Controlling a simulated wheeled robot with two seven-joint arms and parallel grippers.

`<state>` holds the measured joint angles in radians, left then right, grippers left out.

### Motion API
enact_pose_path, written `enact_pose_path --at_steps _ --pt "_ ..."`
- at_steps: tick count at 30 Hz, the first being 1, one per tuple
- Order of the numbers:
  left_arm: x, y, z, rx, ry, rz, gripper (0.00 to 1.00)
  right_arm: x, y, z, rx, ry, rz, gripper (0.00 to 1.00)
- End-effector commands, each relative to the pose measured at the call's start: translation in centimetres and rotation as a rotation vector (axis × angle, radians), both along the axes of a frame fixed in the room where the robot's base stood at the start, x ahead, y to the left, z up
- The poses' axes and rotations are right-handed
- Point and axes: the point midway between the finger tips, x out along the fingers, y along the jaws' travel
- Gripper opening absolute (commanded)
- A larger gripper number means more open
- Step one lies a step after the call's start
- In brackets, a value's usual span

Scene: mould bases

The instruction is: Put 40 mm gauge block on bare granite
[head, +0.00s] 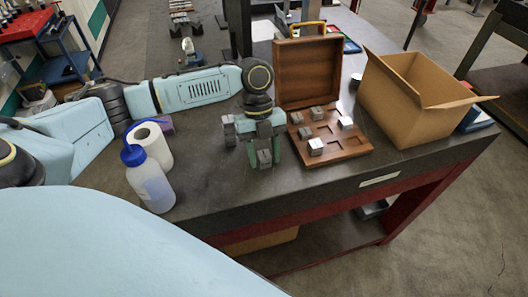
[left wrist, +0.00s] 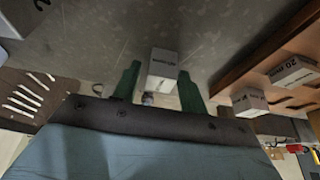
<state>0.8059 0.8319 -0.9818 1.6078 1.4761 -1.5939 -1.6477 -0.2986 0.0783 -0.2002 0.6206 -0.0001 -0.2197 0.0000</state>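My left gripper (head: 263,157) points down over the dark granite top (head: 215,195), left of the wooden block case. A grey gauge block (head: 265,159) sits between its green fingers. In the left wrist view the block (left wrist: 163,64) stands between the fingertips (left wrist: 160,84), with a narrow gap showing at the left finger, so the gripper looks open around it. The block seems to rest on the bare granite; its underside is hidden. Its label is too small to read. My right gripper is not in view.
The open wooden case (head: 340,154) holds several blocks in its pockets, just right of the gripper. A cardboard box (head: 405,105) stands farther right. A blue-capped bottle (head: 152,188) and a white roll (head: 155,140) stand left. Granite in front of the gripper is clear.

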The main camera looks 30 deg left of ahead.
Motion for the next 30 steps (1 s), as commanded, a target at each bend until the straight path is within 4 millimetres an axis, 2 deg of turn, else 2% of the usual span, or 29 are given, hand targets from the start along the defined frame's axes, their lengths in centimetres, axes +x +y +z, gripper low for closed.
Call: enact_pose_path --at_steps 9,13,17,24,30 --pt "0.0 0.0 0.1 0.000 0.000 0.000 0.49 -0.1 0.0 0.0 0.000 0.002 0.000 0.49" --pt "0.2 0.2 0.9 0.000 -0.001 0.000 0.49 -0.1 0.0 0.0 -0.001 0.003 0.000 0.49" --pt "0.8 0.9 2.9 -0.001 -0.004 0.002 0.49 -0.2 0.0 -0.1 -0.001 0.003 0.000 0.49" --pt "2.1 2.4 7.8 -0.001 -0.003 0.001 0.49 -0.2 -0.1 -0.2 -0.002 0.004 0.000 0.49" --pt "2.8 3.2 10.5 -0.001 -0.001 0.002 0.49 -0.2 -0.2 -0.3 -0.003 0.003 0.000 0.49"
